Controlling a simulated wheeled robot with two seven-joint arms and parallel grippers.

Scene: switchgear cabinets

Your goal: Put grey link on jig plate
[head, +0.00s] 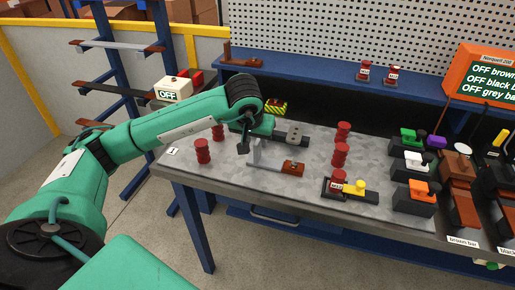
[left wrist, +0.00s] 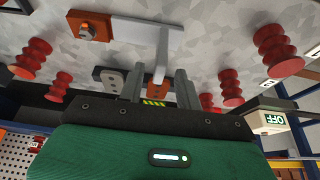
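A light grey bar (head: 272,163) with an upright post and a brown end block (head: 292,168) lies on the worktable; it looks like the grey link. In the left wrist view the link (left wrist: 140,28) has its post pointing between the fingers. My left gripper (head: 246,145) is at the post, pointing down; in the wrist view its fingers (left wrist: 160,88) are apart, with visible gaps beside the post. A small grey piece with dark holes (head: 297,131) sits just behind; I cannot tell whether it is the jig plate. My right gripper is not in view.
Red ribbed posts (head: 340,154) stand on the table (head: 225,178) around the link. A red and yellow device (head: 345,187) lies front right, coloured switches (head: 413,165) further right. A white OFF box (head: 172,90) is at left. A blue shelf (head: 310,82) runs behind.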

